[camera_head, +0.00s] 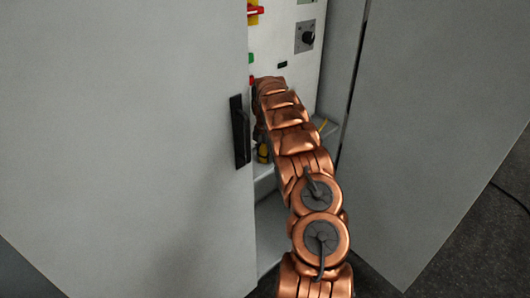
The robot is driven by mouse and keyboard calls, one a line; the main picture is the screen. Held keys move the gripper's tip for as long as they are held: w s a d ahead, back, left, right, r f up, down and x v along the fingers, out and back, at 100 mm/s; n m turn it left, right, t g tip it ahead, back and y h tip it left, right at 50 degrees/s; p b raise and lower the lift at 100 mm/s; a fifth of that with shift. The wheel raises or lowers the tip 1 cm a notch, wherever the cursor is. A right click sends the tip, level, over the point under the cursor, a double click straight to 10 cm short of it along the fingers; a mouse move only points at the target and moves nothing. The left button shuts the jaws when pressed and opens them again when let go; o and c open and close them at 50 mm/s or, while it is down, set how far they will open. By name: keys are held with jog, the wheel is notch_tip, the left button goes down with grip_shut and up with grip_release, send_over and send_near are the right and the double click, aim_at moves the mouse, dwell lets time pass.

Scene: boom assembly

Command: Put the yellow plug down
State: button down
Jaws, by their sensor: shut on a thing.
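My copper-coloured arm reaches up into the gap of a grey cabinet, and its far end bends down behind the arm. My gripper (262,140) shows only as a small dark part beside the arm, just right of the black door handle. It is shut on the yellow plug (263,152), a small yellow and dark piece just above a light ledge inside the cabinet. I cannot tell whether the plug touches the ledge. My arm hides most of the gripper.
The cabinet's left door (130,130) with its black handle (240,132) stands close to my arm. The right grey panel (430,130) bounds the gap. A white control panel (285,40) has a red-yellow switch and a black knob. A yellow cable (323,125) shows right of my arm.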

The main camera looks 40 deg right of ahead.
jog(key=c, duration=0.5)
grip_release()
jog(key=shift+f, duration=0.1)
notch_tip(320, 180, up, 10)
jog(key=b, duration=0.2)
jog(key=shift+r+b, duration=0.25)
jog(key=shift+b, duration=0.15)
jog(key=shift+r, duration=0.75)
